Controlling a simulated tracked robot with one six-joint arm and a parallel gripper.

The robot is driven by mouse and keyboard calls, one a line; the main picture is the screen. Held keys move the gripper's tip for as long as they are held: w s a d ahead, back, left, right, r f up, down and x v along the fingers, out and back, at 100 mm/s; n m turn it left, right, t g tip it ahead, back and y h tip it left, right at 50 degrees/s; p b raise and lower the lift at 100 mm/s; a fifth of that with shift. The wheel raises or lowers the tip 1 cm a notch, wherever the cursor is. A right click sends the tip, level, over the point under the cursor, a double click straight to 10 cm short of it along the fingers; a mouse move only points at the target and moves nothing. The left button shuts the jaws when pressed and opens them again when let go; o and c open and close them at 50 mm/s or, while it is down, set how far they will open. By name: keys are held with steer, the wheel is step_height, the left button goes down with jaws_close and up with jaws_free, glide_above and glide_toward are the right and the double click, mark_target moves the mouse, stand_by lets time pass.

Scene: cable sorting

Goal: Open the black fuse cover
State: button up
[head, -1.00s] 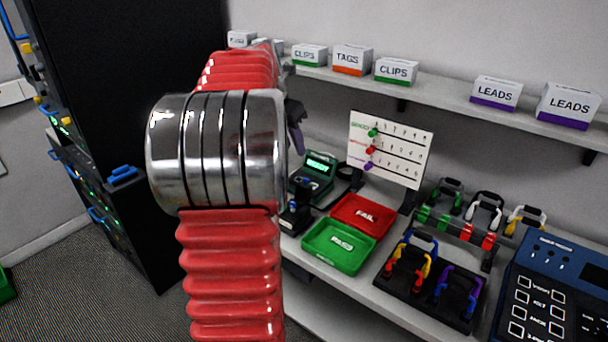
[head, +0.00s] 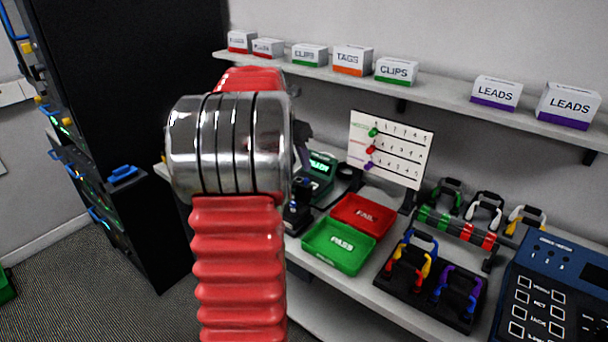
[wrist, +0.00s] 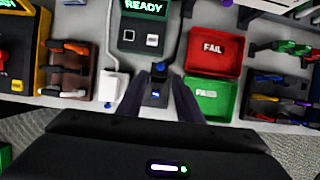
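A small black fixture with a blue knob on top stands on the bench left of the green PASS tray; in the head view it is the black block (head: 297,217), partly behind my arm. In the wrist view the black fixture (wrist: 155,97) shows between my fingers. I cannot tell for sure whether this is the fuse cover, or whether a lid on it is open. My gripper (wrist: 160,75) is open, its two dark fingers apart with the fixture seen between them; contact is not clear. In the head view my gripper (head: 303,140) is mostly hidden behind my arm.
The green PASS tray (head: 317,248) and red FAIL tray (head: 346,223) lie close on the right. A tester reading READY (wrist: 143,38) stands behind. A white box (wrist: 112,88) on a cable is left of my fingers. A shelf (head: 440,91) with labelled boxes hangs above.

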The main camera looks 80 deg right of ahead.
mark_target(304, 185)
steer(key=x, duration=0.7)
steer(key=shift+f, duration=0.15)
steer(key=shift+c, duration=0.5)
jaws_close()
